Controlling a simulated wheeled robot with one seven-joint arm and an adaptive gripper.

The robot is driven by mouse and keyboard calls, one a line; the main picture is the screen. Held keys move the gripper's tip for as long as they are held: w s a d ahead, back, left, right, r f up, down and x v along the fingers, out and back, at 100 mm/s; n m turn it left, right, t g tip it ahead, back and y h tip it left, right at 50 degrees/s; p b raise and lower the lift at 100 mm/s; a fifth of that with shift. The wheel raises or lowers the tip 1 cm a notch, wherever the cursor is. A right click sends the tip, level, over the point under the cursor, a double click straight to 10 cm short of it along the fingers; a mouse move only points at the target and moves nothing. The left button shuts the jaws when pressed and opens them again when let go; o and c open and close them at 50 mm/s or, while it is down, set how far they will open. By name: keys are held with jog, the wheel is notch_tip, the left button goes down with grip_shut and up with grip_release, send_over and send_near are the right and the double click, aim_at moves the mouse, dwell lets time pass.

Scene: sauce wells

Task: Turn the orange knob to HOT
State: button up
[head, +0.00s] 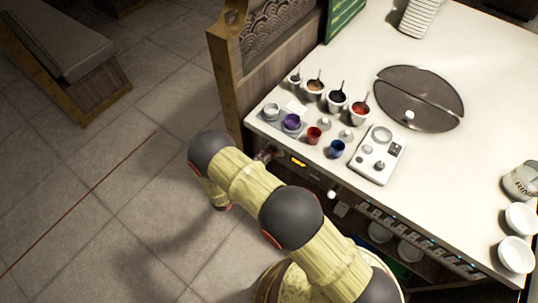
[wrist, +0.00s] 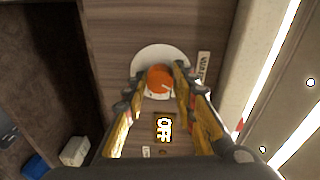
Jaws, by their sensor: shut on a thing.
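The orange knob (wrist: 160,77) sits on a pale round plate (wrist: 150,56) on the wood-grain front panel, in the wrist view. My gripper (wrist: 159,84) has one finger on each side of the knob and is shut on it. A lit yellow display (wrist: 163,129) below the knob appears to read OFF, turned sideways. A small white label (wrist: 203,66) beside the plate seems to read WARM. No HOT label is readable. In the head view my arm reaches the counter front, the display (head: 298,162) glows there, and the knob cannot be made out.
The white counter top (head: 460,60) carries several sauce cups, a purple cup (head: 291,122), a red cup (head: 313,135), a blue cup (head: 336,149) and a white control panel (head: 377,154) near the edge. A wooden partition (head: 226,85) stands left of the counter.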

jog(key=shift+s+d+m+t+y+b, duration=0.1)
jog(key=shift+m+t+y+b, duration=0.2)
jog(key=shift+m, duration=2.45)
jog(key=shift+s+d+m+t+y+b, duration=0.1)
jog(key=shift+m+y+b, duration=0.3)
jog(key=shift+m, duration=2.3)
jog(key=shift+s+d+m+t+y+b, duration=0.1)
jog(key=shift+m+t+y+b, duration=0.2)
jog(key=shift+m, duration=2.45)
jog(key=shift+r, duration=0.1)
jog(key=o, duration=1.2)
jog(key=shift+w, duration=0.1)
jog(key=shift+c, duration=0.2)
jog(key=v, duration=1.2)
jog(key=shift+r, duration=0.15)
jog(key=shift+a, duration=0.1)
